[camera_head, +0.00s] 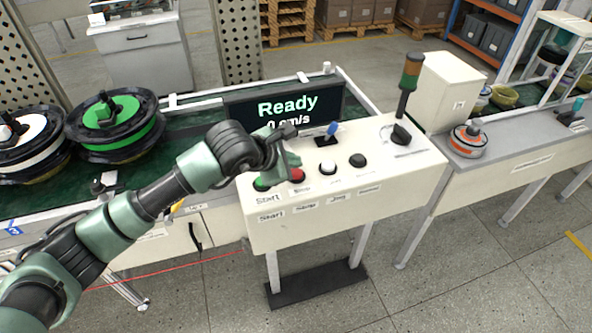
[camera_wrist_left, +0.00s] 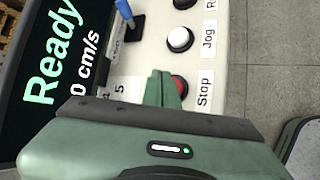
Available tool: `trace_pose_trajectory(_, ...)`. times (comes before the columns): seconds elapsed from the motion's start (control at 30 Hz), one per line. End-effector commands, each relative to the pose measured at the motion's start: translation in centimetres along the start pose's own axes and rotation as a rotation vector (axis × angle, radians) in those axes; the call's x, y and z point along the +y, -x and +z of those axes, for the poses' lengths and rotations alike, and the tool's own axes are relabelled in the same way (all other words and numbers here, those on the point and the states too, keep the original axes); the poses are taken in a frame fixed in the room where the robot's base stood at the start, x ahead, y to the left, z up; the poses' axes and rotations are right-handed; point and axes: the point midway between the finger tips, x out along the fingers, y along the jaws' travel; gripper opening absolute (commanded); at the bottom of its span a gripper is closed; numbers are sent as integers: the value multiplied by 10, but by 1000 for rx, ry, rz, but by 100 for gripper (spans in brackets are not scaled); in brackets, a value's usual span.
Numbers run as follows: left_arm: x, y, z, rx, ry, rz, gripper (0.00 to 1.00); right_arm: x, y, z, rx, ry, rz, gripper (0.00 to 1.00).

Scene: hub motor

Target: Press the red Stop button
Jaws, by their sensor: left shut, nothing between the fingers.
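The red Stop button (camera_head: 298,176) sits on the white control panel (camera_head: 400,185), between the green Start button (camera_head: 262,184) and the white Jog button (camera_head: 327,168). My left gripper (camera_head: 291,160) is shut and empty, with its tips right at the red button. In the left wrist view, the shut green fingers (camera_wrist_left: 162,88) partly cover the red button (camera_wrist_left: 180,85), beside the "Stop" label (camera_wrist_left: 204,88). I cannot tell whether the fingers touch the button. My right gripper is in neither view.
A black button (camera_head: 357,160), a blue-tipped switch (camera_head: 331,130) and a signal tower (camera_head: 408,85) stand on the panel. The screen (camera_head: 285,105) behind reads "Ready" and 0 cm/s. Hub motors with a green face (camera_head: 112,112) and a white face (camera_head: 25,130) lie on the conveyor at left.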

Motion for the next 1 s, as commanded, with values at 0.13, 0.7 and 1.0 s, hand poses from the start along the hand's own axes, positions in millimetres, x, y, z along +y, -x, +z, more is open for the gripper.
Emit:
trace_pose_trajectory(0.13, 0, 0, 0, 0, 0, 1, 0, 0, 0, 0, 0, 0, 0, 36)
trace_pose_trajectory(0.7, 24, 32, 24, -1, 0, 2, 0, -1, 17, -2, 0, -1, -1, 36)
trace_pose_trajectory(1.0, 26, 35, 26, -1, 0, 1, 0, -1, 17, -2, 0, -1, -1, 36)
